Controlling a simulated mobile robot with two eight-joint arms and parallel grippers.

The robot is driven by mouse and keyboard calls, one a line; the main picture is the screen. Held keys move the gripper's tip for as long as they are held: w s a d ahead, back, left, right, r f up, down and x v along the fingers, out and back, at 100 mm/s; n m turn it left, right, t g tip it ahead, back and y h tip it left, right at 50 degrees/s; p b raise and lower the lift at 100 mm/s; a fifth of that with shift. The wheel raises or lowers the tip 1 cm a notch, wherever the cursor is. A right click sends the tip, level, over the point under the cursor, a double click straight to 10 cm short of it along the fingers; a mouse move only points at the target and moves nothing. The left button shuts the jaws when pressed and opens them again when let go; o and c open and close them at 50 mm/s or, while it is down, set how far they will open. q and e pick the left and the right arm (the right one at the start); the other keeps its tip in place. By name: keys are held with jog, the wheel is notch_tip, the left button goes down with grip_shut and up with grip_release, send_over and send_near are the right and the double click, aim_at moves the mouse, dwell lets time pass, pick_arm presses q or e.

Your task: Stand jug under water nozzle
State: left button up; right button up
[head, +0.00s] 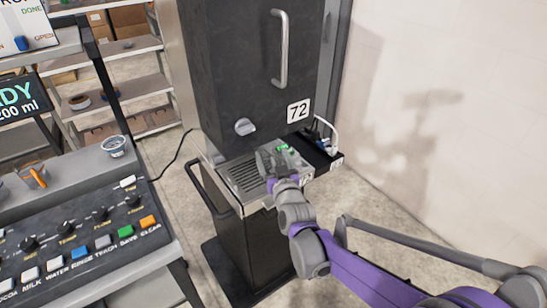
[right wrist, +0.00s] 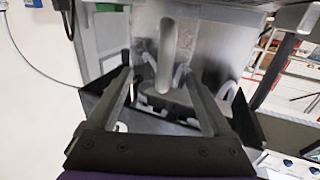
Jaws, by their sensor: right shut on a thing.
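My right gripper (head: 272,162) is over the right part of the slatted drip tray (head: 244,176) of the black dispenser marked 72 (head: 240,65). In the right wrist view, its fingers (right wrist: 165,78) close around a rounded grey upright handle (right wrist: 167,45). A shiny metal surface (right wrist: 208,45) behind the handle looks like the jug's body, but I cannot be sure. In the head view the gripper and wrist hide most of what is held, so I cannot tell whether it touches the tray. I cannot make out a water nozzle. My left gripper is not in view.
A grey knob (head: 244,127) sticks out low on the dispenser's front. A black side shelf (head: 318,150) with cables and small items adjoins the tray on the right. A control panel (head: 85,235) with buttons and a small cup (head: 114,146) stand at left. Floor at right is bare.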

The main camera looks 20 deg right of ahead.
jog(key=shift+f+b, duration=0.45)
jog(key=shift+f, duration=0.25)
dwell(0.4)
jog(key=o, duration=1.5)
jog(key=shift+o, duration=0.2)
